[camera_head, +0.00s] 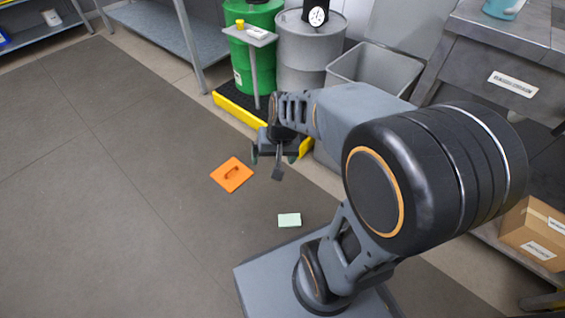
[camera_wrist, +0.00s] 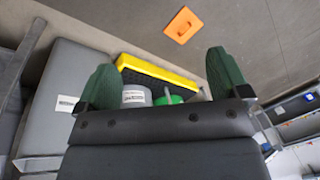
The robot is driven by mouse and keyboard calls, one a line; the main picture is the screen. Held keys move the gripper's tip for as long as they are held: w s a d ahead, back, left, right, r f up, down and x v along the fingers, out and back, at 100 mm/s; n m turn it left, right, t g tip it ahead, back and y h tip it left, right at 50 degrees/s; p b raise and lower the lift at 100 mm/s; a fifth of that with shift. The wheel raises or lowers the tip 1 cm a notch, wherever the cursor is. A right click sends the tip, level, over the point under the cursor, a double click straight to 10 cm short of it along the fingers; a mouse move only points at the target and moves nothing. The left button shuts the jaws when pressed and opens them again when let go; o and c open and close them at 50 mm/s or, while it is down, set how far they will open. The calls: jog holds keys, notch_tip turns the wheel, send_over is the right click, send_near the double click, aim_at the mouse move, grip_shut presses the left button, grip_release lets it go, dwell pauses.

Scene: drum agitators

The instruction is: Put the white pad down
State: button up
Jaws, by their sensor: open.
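A small white flat thing (camera_head: 257,33), which looks like the white pad, lies on a small grey stand (camera_head: 246,38) in front of the green drum. A pale mint-green pad (camera_head: 289,220) lies flat on the floor near my base. My gripper (camera_head: 273,157) hangs above the floor, between the orange plate and the drum pallet. It also shows in the wrist view (camera_wrist: 162,72), with its two green fingers wide apart and nothing between them. Neither pale object can be made out in the wrist view.
An orange plate with a handle (camera_head: 232,174) lies on the floor left of my gripper. A green drum (camera_head: 262,75) and a grey drum (camera_head: 308,50) stand on a yellow-edged pallet (camera_head: 237,115). A grey bin (camera_head: 375,75) stands right of them. The floor at left is clear.

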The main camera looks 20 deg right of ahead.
jog(key=s+r+n+t+h, duration=0.1)
jog(key=s+r+n, duration=0.2)
jog(key=s, duration=0.3)
jog(key=shift+r+h, duration=0.4)
jog(key=shift+r, duration=0.15)
jog(key=shift+s+r, duration=0.1)
